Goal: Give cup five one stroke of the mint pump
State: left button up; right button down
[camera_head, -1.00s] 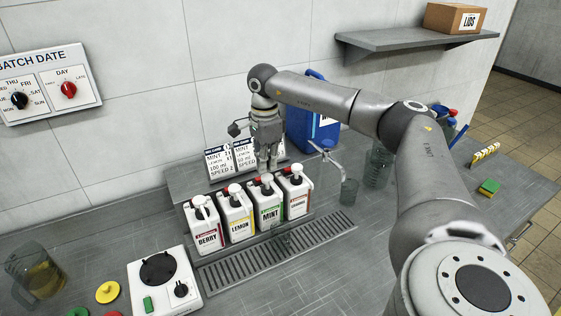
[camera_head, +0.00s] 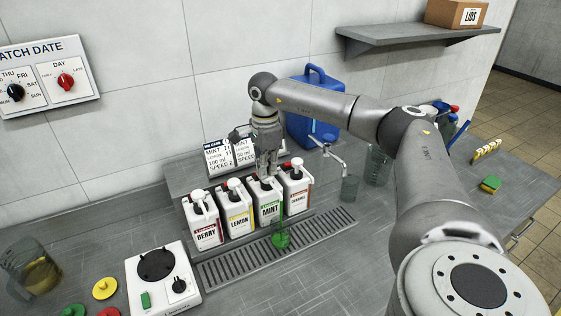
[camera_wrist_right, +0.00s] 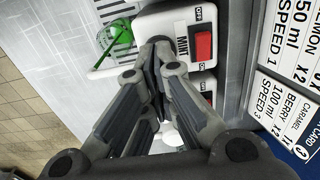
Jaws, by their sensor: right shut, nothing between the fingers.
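The white mint bottle (camera_head: 267,209) stands third from the left in the row of pump bottles. My right gripper (camera_head: 266,174) is over its top, fingers pointing down, covering the pump head. In the right wrist view the closed fingers (camera_wrist_right: 157,52) reach the mint pump's white top (camera_wrist_right: 170,22), with nothing between them. A clear cup (camera_head: 281,240) with green liquid is on the drip grate in front of the mint bottle. A thin green stream runs down to it. The cup also shows in the right wrist view (camera_wrist_right: 116,37). No cup number is readable.
Berry (camera_head: 204,228), lemon (camera_head: 238,219) and caramel (camera_head: 297,193) bottles share the row. Recipe cards (camera_head: 219,156) stand behind. A tap (camera_head: 327,147), an empty glass (camera_head: 349,188) and a blue jug (camera_head: 309,126) are to the right. A white hotplate-like device (camera_head: 157,275) is front left.

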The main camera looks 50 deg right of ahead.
jog(key=shift+f, duration=0.1)
jog(key=shift+r+p, duration=1.7)
jog(key=shift+r, duration=0.25)
notch_tip(320, 180, up, 6)
jog(key=p, duration=0.5)
jog(key=shift+f, duration=0.1)
